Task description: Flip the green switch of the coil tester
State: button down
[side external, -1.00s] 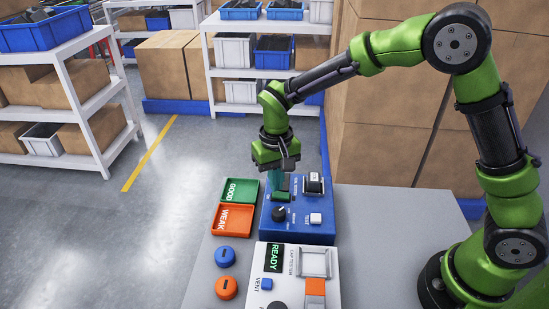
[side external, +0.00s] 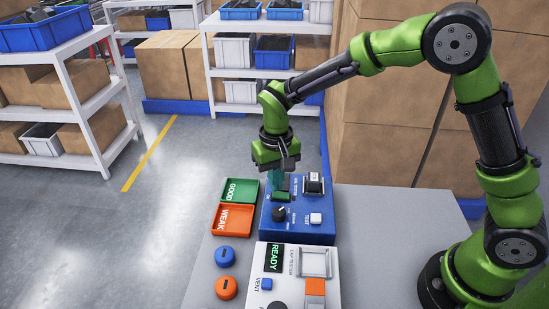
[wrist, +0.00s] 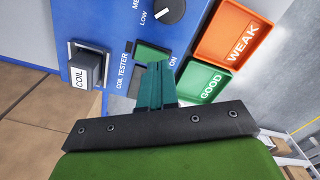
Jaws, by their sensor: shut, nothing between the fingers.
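The coil tester (side external: 318,235) is a blue box on the grey table. Its green switch (side external: 283,196) is on the top panel near the far left edge, and also shows in the wrist view (wrist: 150,52) beside the word ON. My gripper (side external: 276,186) points down at the switch from above. Its teal fingers are shut and empty, and their tips (wrist: 158,66) overlap the lower part of the switch in the wrist view. I cannot tell whether they touch it. The fingers hide part of the switch.
The tester also carries a black knob (side external: 279,214), a white TEST button (side external: 316,218) and a coil block (side external: 314,183). Green GOOD (side external: 239,200) and orange WEAK (side external: 234,229) trays lie left. A white cap tester (side external: 285,284) stands in front. Stacked boxes (side external: 385,100) rise behind.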

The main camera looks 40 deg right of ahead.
aim_at(277, 194)
jog(key=shift+f, duration=1)
dwell(0.5)
jog(key=shift+r, duration=3.55)
jog(key=shift+s+f, duration=0.15)
jog(key=shift+f, duration=0.2)
jog(key=s+d+r+t, duration=0.2)
jog(key=s+d+r, duration=0.1)
jog(key=s, duration=0.3)
jog(key=s+d+r+t+y, duration=0.1)
jog(key=s+d+r+t, duration=0.1)
jog(key=s+r, duration=0.3)
jog(key=s+d+r+m+t+y, duration=0.1)
jog(key=s+d+r+t, duration=0.2)
jog(key=s, duration=0.4)
jog(key=shift+s+d+r, duration=0.15)
jog(key=shift+d+r, duration=0.65)
